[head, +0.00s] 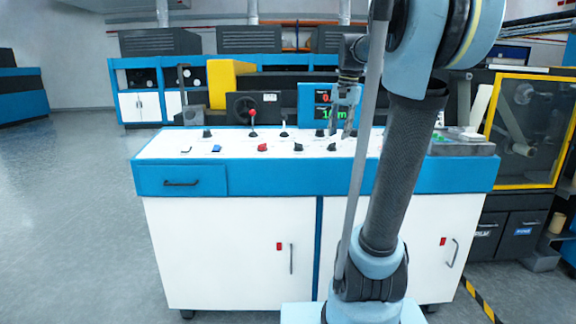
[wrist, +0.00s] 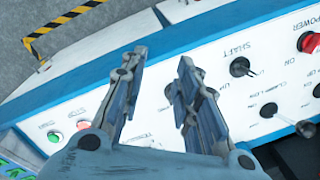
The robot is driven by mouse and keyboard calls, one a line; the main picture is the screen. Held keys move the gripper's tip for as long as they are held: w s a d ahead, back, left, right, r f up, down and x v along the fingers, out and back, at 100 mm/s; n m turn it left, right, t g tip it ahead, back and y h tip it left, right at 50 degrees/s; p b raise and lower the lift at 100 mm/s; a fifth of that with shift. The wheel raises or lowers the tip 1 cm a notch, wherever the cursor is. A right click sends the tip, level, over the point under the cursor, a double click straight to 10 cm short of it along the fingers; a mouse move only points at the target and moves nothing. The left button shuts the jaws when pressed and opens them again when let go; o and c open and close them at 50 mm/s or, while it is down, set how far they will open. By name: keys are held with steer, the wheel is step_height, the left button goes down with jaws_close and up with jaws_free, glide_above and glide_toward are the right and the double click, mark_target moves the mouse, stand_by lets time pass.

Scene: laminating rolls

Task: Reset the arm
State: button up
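My gripper (head: 345,112) hangs over the right half of the white control panel (head: 170,143) in the head view, pointing down. In the wrist view my gripper (wrist: 158,72) shows two blue-grey fingers with a clear gap between them. It is open and nothing is between the fingers. The panel is below the fingertips, with a black knob marked SHAFT (wrist: 240,67) to their right. I cannot tell the exact height of the fingertips above the panel. My arm covers part of the panel in the head view.
The panel tops a blue and white cabinet (head: 230,250). A red-knobbed lever (head: 252,117) and several black knobs stand up from it. A small display (head: 322,97) is behind my gripper. A yellow-framed machine (head: 530,130) stands at the right. The floor at the left (head: 70,220) is clear.

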steer(key=s+f+n+t+h, duration=0.1)
steer(key=s+f+n, duration=0.6)
steer(key=s+f, duration=1.8)
step_height(320, 180, down, 3)
steer(key=shift+s+a+r, duration=0.2)
steer(key=shift+s+a, duration=0.1)
steer(key=shift+w+f, duration=0.2)
steer(key=shift+w, duration=0.25)
